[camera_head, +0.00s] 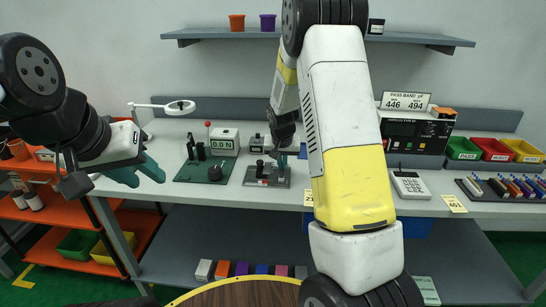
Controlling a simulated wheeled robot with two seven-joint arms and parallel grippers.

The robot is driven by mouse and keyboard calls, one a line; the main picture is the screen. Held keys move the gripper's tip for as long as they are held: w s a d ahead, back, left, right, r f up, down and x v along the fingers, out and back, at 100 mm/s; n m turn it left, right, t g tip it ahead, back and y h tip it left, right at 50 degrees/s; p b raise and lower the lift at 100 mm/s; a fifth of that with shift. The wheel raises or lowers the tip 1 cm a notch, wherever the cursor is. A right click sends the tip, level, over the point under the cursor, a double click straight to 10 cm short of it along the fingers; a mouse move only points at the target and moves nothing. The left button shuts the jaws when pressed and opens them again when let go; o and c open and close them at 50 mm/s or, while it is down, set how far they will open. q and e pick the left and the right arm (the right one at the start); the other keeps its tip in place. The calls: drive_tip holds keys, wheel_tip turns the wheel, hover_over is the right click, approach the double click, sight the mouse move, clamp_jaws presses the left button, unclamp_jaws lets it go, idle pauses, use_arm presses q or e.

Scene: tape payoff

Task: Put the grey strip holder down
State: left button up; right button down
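A grey fixture (267,181) with black and red parts sits on the bench at the centre, and it looks like the grey strip holder; I cannot be sure. My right gripper (282,157) comes down over the back of this fixture. It is small and partly hidden by my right arm, so its fingers and whether it grips anything are unclear. My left gripper (138,176) has teal fingers spread apart. It is empty and hangs at the left end of the bench, away from the fixture.
A dark green mat (190,176) with black stands lies left of the fixture. A calculator-like device (410,184), coloured bins (497,149) and a rack of cylinders stand right. My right arm blocks the middle.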

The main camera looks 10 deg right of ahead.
drive_tip(key=c, duration=1.6)
unclamp_jaws()
drive_tip(key=shift+c, duration=0.2)
drive_tip(key=shift+r, duration=0.15)
drive_tip(key=v, duration=1.2)
drive_tip(key=s+a+r+n+y, duration=0.1)
drive_tip(key=s+r, duration=0.3)
drive_tip(key=s, duration=0.5)
drive_tip(key=s+a+r+n+t+y, duration=0.1)
drive_tip(key=s+r, duration=0.2)
drive_tip(key=s, duration=0.7)
drive_tip(key=s+a+r+n+t+y, duration=0.1)
drive_tip(key=s+r, duration=0.3)
drive_tip(key=s, duration=0.6)
drive_tip(key=shift+a+r+n, duration=0.3)
drive_tip(key=shift+n, duration=0.1)
